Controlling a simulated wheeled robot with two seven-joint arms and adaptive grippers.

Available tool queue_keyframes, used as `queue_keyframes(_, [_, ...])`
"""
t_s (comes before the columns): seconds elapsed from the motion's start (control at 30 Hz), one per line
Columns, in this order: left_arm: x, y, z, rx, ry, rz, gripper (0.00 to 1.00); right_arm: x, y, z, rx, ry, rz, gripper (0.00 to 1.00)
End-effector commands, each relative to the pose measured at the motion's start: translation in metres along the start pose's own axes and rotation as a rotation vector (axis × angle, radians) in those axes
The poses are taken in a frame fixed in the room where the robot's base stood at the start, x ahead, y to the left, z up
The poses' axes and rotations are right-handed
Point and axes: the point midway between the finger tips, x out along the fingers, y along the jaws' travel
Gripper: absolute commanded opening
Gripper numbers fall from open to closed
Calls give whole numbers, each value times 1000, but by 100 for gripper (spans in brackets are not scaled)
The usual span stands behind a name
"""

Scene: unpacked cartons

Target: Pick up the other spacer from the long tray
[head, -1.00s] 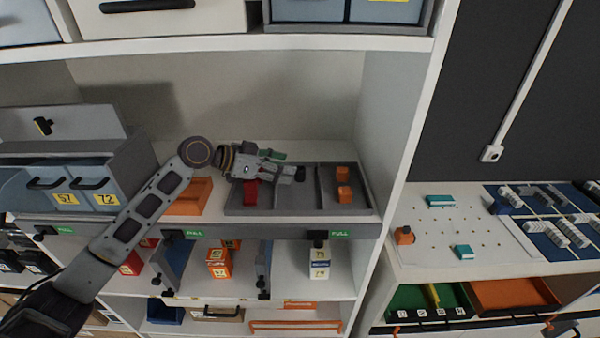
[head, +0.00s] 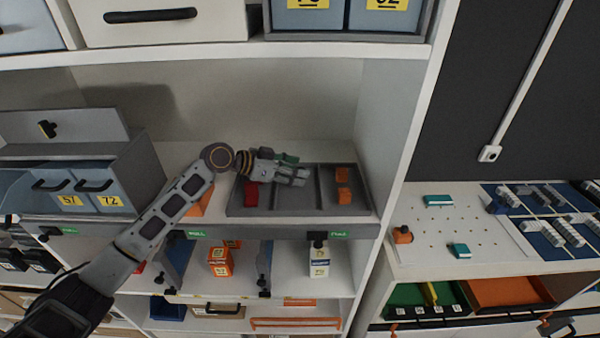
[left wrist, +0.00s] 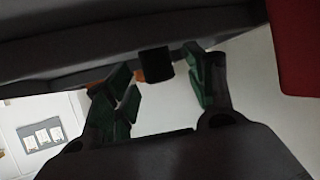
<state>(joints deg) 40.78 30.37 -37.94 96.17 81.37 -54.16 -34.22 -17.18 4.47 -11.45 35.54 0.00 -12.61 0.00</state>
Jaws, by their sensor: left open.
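The long grey tray (head: 325,207) lies on the shelf and is split into compartments. A red block (head: 251,194) is in its left part and two orange blocks (head: 343,195) are in its right part. My left gripper (head: 303,176) is open over the middle of the tray, coming in from the left. In the left wrist view its green-padded fingers (left wrist: 160,88) stand apart. A small black cylinder (left wrist: 154,62) shows beyond and between them, not gripped; in the head view the gripper hides it. I cannot tell which piece is the spacer. My right gripper is out of view.
A grey cabinet with blue drawers (head: 108,201) stands left of the tray. The shelf's side wall (head: 383,130) is close on the right, and the upper shelf (head: 200,57) hangs above. A red surface (left wrist: 300,45) is near the wrist camera's right edge.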

Motion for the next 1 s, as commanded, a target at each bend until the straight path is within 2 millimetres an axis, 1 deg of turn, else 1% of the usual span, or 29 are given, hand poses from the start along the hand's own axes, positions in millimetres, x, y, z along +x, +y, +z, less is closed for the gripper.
queue_keyframes(0.13, [7, 0, 0, 0, 0, 0, 55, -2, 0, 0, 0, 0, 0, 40])
queue_keyframes(0.57, [7, 0, 0, 0, 0, 0, 55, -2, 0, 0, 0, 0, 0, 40])
queue_keyframes(0.67, [7, 0, 0, 0, 0, 0, 45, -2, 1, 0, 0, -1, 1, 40])
queue_keyframes(0.8, [7, 0, 0, 0, 0, 0, 27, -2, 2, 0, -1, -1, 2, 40])
queue_keyframes(0.9, [7, 0, 0, 0, 0, 0, 16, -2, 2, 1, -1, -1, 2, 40])
queue_keyframes(1.0, [7, 0, 0, 0, 0, 0, 16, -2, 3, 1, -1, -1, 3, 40])
